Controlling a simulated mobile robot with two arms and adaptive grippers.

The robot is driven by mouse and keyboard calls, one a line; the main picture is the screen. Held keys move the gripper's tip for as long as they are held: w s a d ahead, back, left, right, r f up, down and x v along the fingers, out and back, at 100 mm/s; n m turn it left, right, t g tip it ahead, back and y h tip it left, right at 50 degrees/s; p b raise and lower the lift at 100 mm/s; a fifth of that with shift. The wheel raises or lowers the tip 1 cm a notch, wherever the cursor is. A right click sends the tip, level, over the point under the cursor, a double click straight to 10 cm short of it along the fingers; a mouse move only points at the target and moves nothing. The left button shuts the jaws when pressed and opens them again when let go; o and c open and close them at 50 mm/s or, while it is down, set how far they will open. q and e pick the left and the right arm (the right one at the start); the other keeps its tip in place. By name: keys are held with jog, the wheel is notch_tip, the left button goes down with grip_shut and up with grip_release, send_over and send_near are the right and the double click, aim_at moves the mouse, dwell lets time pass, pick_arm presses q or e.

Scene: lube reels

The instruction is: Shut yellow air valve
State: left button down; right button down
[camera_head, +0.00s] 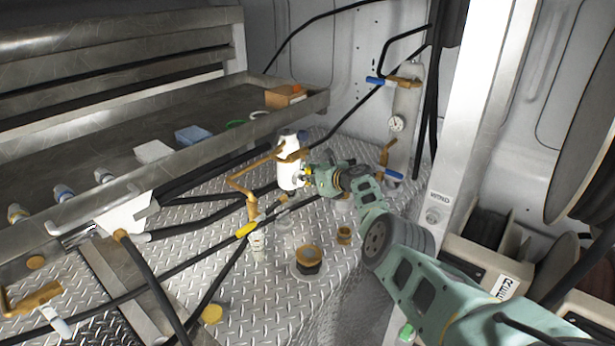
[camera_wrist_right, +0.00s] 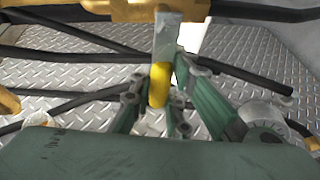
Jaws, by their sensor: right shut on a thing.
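My right gripper (camera_head: 312,175) reaches in from the right over the diamond-plate floor, beside a white cylinder with brass fittings (camera_head: 290,172). In the wrist view the right gripper (camera_wrist_right: 162,92) has its fingers on both sides of a yellow valve handle (camera_wrist_right: 158,84) and is shut on it. The handle hangs below a grey metal piece and a brass pipe (camera_wrist_right: 145,11). In the head view only a small yellow bit (camera_head: 307,170) of it shows by the fingers. Another yellow handle (camera_head: 246,230) is on a brass fitting further left. My left gripper is not in view.
A long metal tray (camera_head: 140,168) with boxes runs along the left. Black hoses cross the floor. A blue-handled valve (camera_head: 378,81) and a gauge (camera_head: 396,124) are on the back wall. A brass-coloured fitting (camera_head: 308,260) stands on the floor plate. A white post (camera_head: 465,130) rises at right.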

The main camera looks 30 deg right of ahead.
jog(key=c, duration=1.7)
grip_release()
jog(key=shift+a, duration=0.1)
jog(key=shift+s, duration=0.15)
jog(key=v, duration=1.1)
jog(key=shift+s, duration=0.4)
